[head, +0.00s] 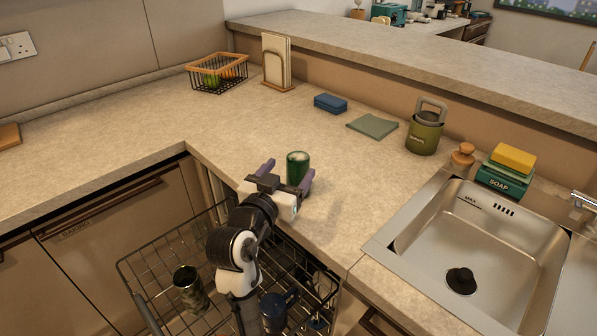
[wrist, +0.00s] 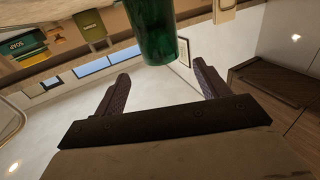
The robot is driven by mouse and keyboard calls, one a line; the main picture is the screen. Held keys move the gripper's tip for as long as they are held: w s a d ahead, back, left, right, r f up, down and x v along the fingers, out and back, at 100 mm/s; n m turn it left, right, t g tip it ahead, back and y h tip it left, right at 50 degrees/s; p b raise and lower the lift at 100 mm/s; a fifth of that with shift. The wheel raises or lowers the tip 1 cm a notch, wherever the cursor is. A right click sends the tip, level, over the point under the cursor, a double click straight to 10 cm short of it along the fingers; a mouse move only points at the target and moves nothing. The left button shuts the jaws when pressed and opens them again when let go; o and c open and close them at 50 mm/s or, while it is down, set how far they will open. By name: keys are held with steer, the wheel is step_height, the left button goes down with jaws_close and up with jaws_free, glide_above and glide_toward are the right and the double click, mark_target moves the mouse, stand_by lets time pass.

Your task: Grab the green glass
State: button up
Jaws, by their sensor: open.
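The green glass (head: 298,166) stands upright on the countertop near the inner corner edge, above the open dishwasher rack. In the wrist view the green glass (wrist: 153,32) is at the top centre, just past the fingertips and roughly in line with the gap between them. My gripper (head: 288,174) is open, its purple fingers spread around the near side of the glass. In the wrist view my gripper (wrist: 160,71) has nothing between its fingers. The lower part of the glass is partly hidden by my gripper in the head view.
A green canister (head: 425,132), green cloth (head: 373,126) and blue sponge (head: 330,103) stand behind. The sink (head: 500,235) is right. The counter left of the glass is clear.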

mark_target(293, 163)
steer(key=p+x, duration=0.2)
steer(key=x, duration=0.4)
steer(key=shift+w+f+p, duration=0.15)
steer(key=shift+w+p, duration=0.15)
steer(key=shift+w, duration=0.05)
steer(key=c, duration=1.4)
steer(key=shift+c, duration=0.4)
